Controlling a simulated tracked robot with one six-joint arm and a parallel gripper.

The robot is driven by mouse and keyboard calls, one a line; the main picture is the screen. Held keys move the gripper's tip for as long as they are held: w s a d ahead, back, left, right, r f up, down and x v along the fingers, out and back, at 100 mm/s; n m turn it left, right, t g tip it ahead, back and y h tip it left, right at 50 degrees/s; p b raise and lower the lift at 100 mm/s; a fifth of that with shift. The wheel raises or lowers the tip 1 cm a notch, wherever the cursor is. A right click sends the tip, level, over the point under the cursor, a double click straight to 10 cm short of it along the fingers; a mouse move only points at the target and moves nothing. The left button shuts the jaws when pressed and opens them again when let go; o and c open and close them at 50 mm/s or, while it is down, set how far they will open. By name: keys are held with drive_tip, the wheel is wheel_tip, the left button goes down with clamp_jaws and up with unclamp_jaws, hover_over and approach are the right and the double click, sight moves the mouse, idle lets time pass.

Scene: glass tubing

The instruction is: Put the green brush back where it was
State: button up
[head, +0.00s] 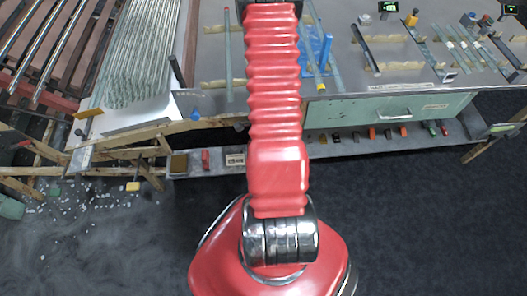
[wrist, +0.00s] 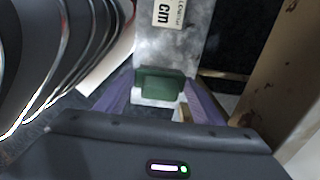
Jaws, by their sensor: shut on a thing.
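The green brush, a dark green block in the wrist view (wrist: 160,84), sits between the two purple fingers of my gripper (wrist: 158,98). My gripper is shut on it. Only the block's upper part shows; its lower side and any bristles are hidden. Behind it is a grey board or shelf surface (wrist: 178,52), and I cannot tell whether the brush touches it. In the head view my red arm fills the middle, and my gripper and the held brush do not show.
A low grey shelf (head: 345,148) under the bench holds several small items. A white label (wrist: 168,14) lies on the grey surface. A wooden beam (wrist: 265,65) stands close on the right. Glass tubes (head: 135,50) lie at left.

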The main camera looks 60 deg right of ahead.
drive_tip(key=shift+f, duration=1.3)
drive_tip(key=shift+f, duration=0.1)
drive_tip(key=o, duration=1.1)
drive_tip(key=shift+r, duration=6.15)
drive_tip(key=shift+n, duration=0.3)
